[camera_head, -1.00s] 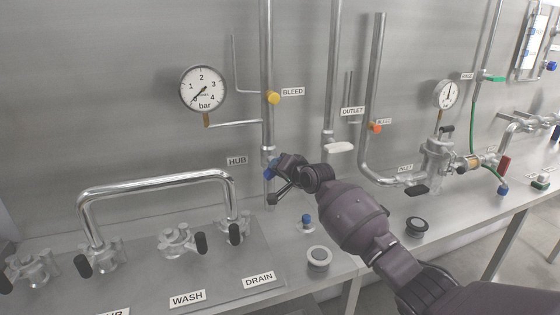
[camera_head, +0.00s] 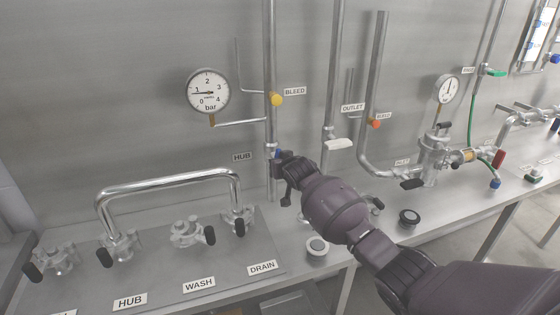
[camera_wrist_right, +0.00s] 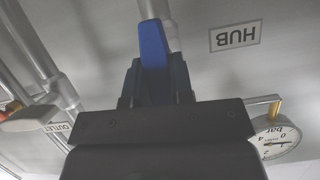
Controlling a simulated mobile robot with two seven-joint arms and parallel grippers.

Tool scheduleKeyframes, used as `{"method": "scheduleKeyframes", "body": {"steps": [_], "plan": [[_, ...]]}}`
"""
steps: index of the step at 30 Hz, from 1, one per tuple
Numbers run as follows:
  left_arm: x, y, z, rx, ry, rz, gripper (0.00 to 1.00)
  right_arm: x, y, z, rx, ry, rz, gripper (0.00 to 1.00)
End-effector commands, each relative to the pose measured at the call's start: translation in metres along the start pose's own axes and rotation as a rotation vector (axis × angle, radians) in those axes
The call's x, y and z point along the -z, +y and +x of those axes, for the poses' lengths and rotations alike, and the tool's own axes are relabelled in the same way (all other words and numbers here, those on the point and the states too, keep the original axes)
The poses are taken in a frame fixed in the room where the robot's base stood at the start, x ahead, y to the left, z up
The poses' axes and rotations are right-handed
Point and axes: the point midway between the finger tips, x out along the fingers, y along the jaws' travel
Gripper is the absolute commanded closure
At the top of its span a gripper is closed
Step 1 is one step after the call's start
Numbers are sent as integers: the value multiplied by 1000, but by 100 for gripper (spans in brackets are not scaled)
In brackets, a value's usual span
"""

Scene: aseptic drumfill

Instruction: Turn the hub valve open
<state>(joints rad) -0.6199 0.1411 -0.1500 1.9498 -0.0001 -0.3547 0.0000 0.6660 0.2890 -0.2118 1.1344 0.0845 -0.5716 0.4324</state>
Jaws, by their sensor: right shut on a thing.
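The hub valve's blue handle (camera_head: 278,153) is on the vertical pipe (camera_head: 271,120) beside the HUB label (camera_head: 242,156). My right gripper (camera_head: 283,160) is at this handle, its arm coming in from the lower right. In the right wrist view the blue handle (camera_wrist_right: 153,45) sits between the dark fingers of my right gripper (camera_wrist_right: 155,82), which is shut on it. There the handle lies roughly in line with the pipe behind it. The valve body is mostly hidden. The gauge (camera_head: 207,91) left of the pipe reads about 1 bar. My left gripper is out of view.
A yellow BLEED knob (camera_head: 277,100) is higher on the same pipe. A white OUTLET handle (camera_head: 339,144) is on the pipe to the right. Several black-handled valves and a bent pipe (camera_head: 170,177) stand on the bench at left. A round button (camera_head: 317,246) is below my arm.

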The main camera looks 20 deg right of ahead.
Motion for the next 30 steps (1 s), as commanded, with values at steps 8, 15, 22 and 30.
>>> {"method": "scheduleKeyframes", "body": {"steps": [8,15,22,30], "plan": [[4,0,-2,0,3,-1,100,-2,0,0,-28,-3,-66,100],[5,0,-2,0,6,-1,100,-2,0,0,-32,-3,-78,100],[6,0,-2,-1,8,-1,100,-2,0,0,-33,-3,-79,100],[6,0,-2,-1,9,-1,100,-1,0,0,-32,-1,-77,53]]}}
